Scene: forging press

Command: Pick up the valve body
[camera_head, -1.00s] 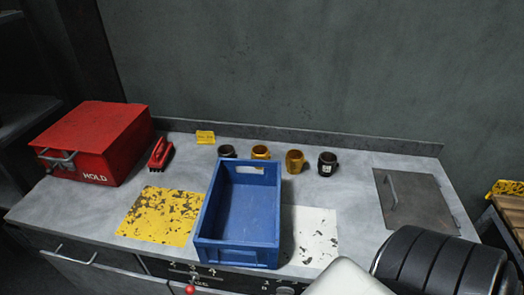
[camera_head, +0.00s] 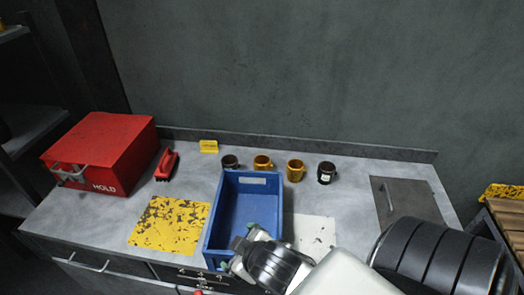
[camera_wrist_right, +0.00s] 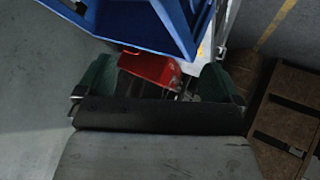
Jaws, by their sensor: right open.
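I cannot make out a valve body for certain in either view. My right gripper (camera_head: 236,250) is at the front end of the blue crate (camera_head: 213,215) in the head view, its arm coming in from the lower right. In the right wrist view the green fingertips of the right gripper (camera_wrist_right: 160,85) are apart. A red object (camera_wrist_right: 150,68) shows between and beyond them; I cannot tell whether it is near or far. The blue crate (camera_wrist_right: 140,28) is above them there. In the head view the crate's visible floor looks empty; its front part is hidden by the gripper.
Several mugs, dark and yellow (camera_head: 295,171), stand in a row behind the crate. A red box marked HOLD (camera_head: 100,150) and a red brush (camera_head: 167,164) are at left. A worn yellow patch (camera_head: 168,226) is clear. A grey plate with handle (camera_head: 408,200) lies at right.

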